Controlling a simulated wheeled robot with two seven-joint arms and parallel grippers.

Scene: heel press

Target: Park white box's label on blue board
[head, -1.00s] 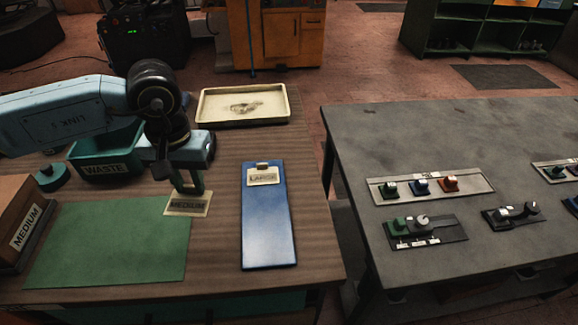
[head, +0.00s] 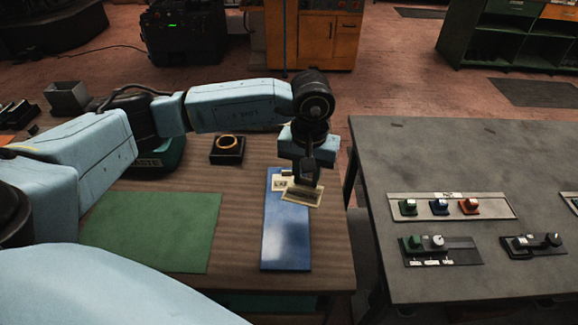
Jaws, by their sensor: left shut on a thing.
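My left gripper (head: 303,184) is shut on a cream label (head: 302,197) and holds it over the upper part of the blue board (head: 285,240). The label's wording cannot be read now; it read MEDIUM in the earlier frame. It overlaps the board's right edge in the picture; I cannot tell whether it touches the board. Another cream label (head: 279,185), its text partly hidden, lies at the top of the board, left of the gripper. No white box is in view. My right gripper is not in view.
A green mat (head: 155,232) lies left of the board on the brown table (head: 235,215). My arm mostly hides the green waste bin (head: 171,155). A grey bench (head: 440,150) with switch panels stands right, across a gap.

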